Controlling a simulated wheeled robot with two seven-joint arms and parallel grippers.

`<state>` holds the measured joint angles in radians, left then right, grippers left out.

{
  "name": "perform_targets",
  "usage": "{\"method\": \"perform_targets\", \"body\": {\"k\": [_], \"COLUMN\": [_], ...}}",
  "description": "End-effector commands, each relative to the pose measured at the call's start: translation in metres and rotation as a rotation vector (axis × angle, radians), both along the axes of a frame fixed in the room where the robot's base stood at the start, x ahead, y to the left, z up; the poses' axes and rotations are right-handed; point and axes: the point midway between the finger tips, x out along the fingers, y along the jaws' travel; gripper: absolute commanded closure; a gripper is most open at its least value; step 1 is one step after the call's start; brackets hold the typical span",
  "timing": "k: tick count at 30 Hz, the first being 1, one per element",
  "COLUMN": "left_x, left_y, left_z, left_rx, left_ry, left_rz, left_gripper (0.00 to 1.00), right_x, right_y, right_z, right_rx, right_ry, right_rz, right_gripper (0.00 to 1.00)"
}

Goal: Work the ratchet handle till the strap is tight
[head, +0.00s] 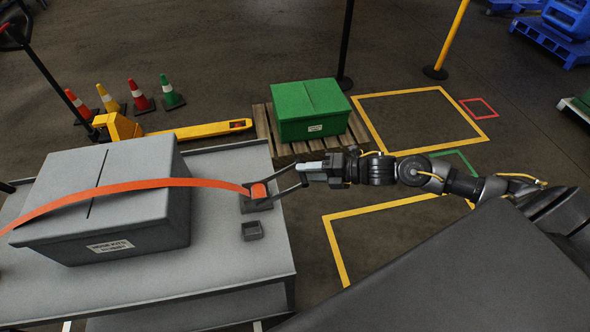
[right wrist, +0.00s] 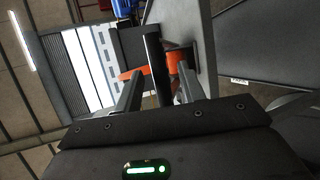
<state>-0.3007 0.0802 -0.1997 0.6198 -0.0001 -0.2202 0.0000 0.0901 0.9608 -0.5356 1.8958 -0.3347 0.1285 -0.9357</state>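A grey lidded box (head: 120,230) with a white label sits on a grey table (head: 270,265). An orange strap (head: 130,185) runs over it in a loose-looking arch, from the left picture edge to the ratchet (head: 258,203) at the table's right side. Orange strap also shows at the ratchet in the right wrist view (right wrist: 174,62). My right gripper (head: 285,178) reaches in from the right at the ratchet. In the right wrist view its two fingers stand apart, with a dark bar, seemingly the ratchet handle (right wrist: 153,62), between them and gaps visible. My left gripper is not in view.
A small grey tray (head: 252,231) sits on the table near the ratchet. Behind are a green box (head: 305,112) on a pallet, a yellow pallet jack (head: 195,130) and several cones (head: 140,97). Yellow-marked floor (head: 420,115) to the right is clear.

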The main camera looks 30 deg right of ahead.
Motion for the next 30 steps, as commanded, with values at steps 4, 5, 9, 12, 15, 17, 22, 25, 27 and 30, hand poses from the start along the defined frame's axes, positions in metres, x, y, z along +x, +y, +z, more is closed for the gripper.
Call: {"method": "perform_targets", "body": {"k": [4, 5, 9, 12, 15, 17, 22, 25, 27, 30], "left_x": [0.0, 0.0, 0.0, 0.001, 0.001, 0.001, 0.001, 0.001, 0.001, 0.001], "left_y": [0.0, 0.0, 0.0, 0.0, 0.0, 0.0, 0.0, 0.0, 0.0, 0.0], "left_z": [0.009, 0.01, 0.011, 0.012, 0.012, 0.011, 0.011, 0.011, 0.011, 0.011], "left_rx": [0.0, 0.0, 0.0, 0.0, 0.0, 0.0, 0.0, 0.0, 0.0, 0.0], "left_ry": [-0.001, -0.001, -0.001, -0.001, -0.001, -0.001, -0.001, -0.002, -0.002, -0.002], "left_rz": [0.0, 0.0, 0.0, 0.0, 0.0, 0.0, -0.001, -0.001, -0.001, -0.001], "left_gripper": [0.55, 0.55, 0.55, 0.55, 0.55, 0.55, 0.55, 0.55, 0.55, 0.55], "right_x": [0.014, 0.016, 0.022, 0.023, 0.023, 0.023, 0.023, 0.023, 0.023, 0.023], "right_y": [0.017, 0.02, 0.028, 0.03, 0.03, 0.03, 0.03, 0.03, 0.03, 0.03], "right_z": [-0.004, -0.005, -0.01, -0.012, -0.012, -0.012, -0.012, -0.012, -0.012, -0.012], "right_rx": [0.002, 0.003, 0.0, -0.002, -0.002, -0.002, -0.002, -0.001, -0.001, -0.001], "right_ry": [-0.001, 0.0, 0.0, 0.001, 0.001, 0.001, 0.001, 0.001, 0.001, 0.001], "right_rz": [-0.001, -0.001, 0.0, 0.0, 0.0, 0.0, 0.0, 0.0, 0.0, 0.0], "right_gripper": [0.6, 0.6, 0.6, 0.6, 0.6, 0.6, 0.73, 0.87, 0.96, 1.0]}}
